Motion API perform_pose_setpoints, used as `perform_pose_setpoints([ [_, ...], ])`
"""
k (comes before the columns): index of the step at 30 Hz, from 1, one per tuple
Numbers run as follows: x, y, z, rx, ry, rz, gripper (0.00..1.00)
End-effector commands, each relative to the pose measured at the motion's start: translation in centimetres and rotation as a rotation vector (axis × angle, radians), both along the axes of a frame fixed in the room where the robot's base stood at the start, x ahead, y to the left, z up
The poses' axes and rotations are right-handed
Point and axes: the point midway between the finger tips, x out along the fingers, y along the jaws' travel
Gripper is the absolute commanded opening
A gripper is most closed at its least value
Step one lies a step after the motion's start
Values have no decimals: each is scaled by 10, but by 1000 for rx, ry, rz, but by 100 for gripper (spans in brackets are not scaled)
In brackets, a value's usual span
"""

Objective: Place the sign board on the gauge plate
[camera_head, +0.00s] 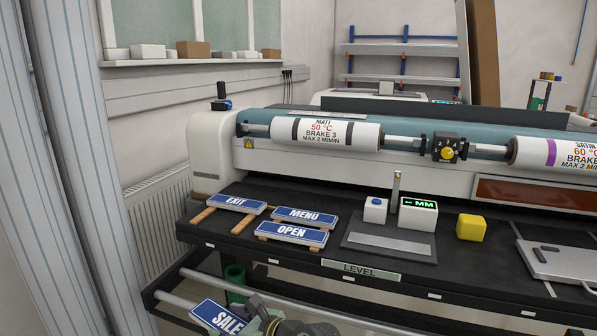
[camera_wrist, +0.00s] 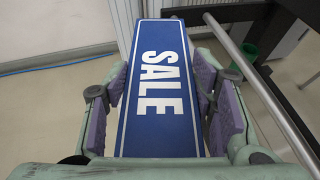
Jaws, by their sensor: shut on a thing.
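A blue sign board reading SALE (camera_head: 217,316) is held in my gripper (camera_head: 262,322) at the bottom of the head view, low in front of the table. In the wrist view the SALE board (camera_wrist: 160,135) lies between the two purple-padded fingers of my gripper (camera_wrist: 163,90), which are shut on its long sides. The gauge plate (camera_head: 357,243) is a dark flat plate with a light strip, on the black table behind the LEVEL label (camera_head: 360,270). Nothing lies on it. My gripper is left of it and nearer the camera.
Signs EXIT (camera_head: 236,203), MENU (camera_head: 304,217) and OPEN (camera_head: 292,234) rest on wooden strips left of the plate. A yellow block (camera_head: 471,227) is right. A rail (camera_head: 290,312) runs below the table edge.

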Motion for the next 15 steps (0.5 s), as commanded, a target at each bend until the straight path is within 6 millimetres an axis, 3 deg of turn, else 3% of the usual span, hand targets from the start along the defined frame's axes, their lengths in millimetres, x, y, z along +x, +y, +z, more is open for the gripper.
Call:
perform_pose_setpoints([
  [1,-4,-11,-25,-1,12,-32,21],
  [5,-8,-39,-82,-1,14,-123,21],
  [9,-13,-74,-155,-2,16,-237,21],
  [15,-18,-116,-240,-1,9,-373,21],
])
